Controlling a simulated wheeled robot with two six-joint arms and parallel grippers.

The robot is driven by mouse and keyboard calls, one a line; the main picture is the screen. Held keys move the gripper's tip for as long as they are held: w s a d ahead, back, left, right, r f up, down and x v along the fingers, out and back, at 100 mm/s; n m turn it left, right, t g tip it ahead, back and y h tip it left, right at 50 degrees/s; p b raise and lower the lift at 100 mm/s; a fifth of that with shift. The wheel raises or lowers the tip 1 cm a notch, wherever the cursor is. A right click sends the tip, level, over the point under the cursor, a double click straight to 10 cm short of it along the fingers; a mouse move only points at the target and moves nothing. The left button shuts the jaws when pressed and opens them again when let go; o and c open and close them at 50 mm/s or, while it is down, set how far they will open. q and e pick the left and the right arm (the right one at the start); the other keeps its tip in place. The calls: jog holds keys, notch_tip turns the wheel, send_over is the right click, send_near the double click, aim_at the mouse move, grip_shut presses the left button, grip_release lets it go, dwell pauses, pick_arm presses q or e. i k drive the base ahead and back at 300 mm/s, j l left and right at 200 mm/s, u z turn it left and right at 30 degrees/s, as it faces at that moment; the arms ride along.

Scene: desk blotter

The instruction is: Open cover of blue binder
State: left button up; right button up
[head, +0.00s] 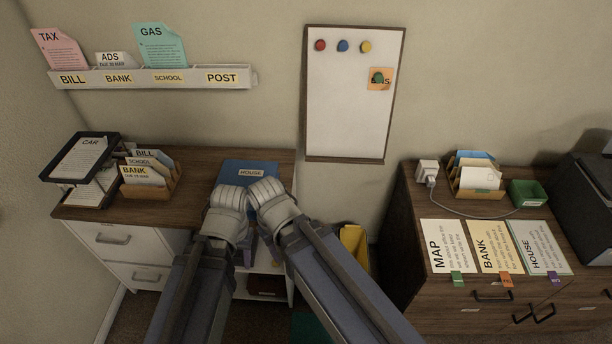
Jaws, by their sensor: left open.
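The blue binder (246,169) lies flat on the left wooden desktop, with a HOUSE label near its far edge. Its cover looks closed. My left gripper (230,192) is open over the binder's near left part. My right gripper (264,186) is beside it, over the near right part of the binder. The two grippers are close together and hide the binder's near part. I cannot tell whether either touches the cover, or whether the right gripper is open or shut.
Left of the binder stand a card sorter (150,189) and stacked black trays (84,160). A whiteboard (345,110) hangs behind. A yellow container (354,243) stands in the gap before the right cabinet, which carries papers (492,246) and a green box (528,194).

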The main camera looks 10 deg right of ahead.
aim_at(243, 173)
jog(key=k+l+z, duration=0.1)
jog(key=l+z, duration=0.15)
jog(key=l, duration=0.4)
jog(key=l+z, duration=0.25)
jog(key=l, duration=0.4)
